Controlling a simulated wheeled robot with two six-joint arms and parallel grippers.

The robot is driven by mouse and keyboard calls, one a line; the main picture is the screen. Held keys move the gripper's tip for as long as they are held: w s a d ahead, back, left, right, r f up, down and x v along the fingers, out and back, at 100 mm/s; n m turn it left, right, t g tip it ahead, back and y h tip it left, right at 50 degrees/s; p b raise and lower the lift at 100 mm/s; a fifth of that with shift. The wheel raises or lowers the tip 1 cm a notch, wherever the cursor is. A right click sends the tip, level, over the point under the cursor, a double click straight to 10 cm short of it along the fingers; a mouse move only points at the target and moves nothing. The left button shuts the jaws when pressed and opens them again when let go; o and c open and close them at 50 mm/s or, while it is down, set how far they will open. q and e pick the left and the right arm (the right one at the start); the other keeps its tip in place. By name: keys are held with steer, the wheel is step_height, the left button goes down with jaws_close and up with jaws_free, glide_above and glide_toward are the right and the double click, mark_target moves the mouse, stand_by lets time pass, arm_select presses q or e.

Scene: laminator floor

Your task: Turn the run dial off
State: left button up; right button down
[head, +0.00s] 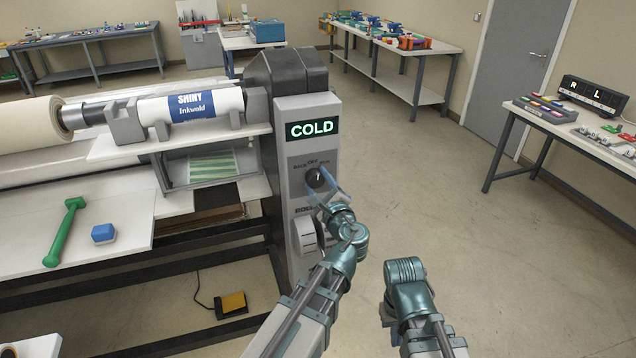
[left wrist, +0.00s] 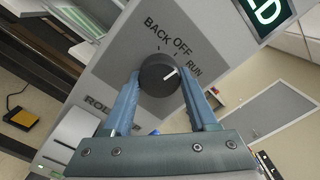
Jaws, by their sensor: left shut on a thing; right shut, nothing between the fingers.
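The run dial (left wrist: 158,74) is a round black knob on the grey front panel of the laminator (head: 309,190). Its labels BACK, OFF and RUN arc around it. In the left wrist view its white pointer line points toward RUN. My left gripper (left wrist: 160,100) is shut on the dial, one blue finger on each side. In the head view the left gripper (head: 327,196) reaches the dial (head: 318,177) from the lower right, partly covering it. My right arm shows at the bottom of the head view, but I cannot make out its fingers.
A lit display (head: 312,130) above the dial reads COLD. A second control (head: 305,232) sits below the dial. A yellow pedal (head: 231,304) is on the floor. The floor to the right is clear.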

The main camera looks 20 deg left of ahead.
arm_select(q)
steer(key=shift+n, duration=0.9)
steer(key=o, duration=1.4)
steer(key=shift+s, duration=0.1)
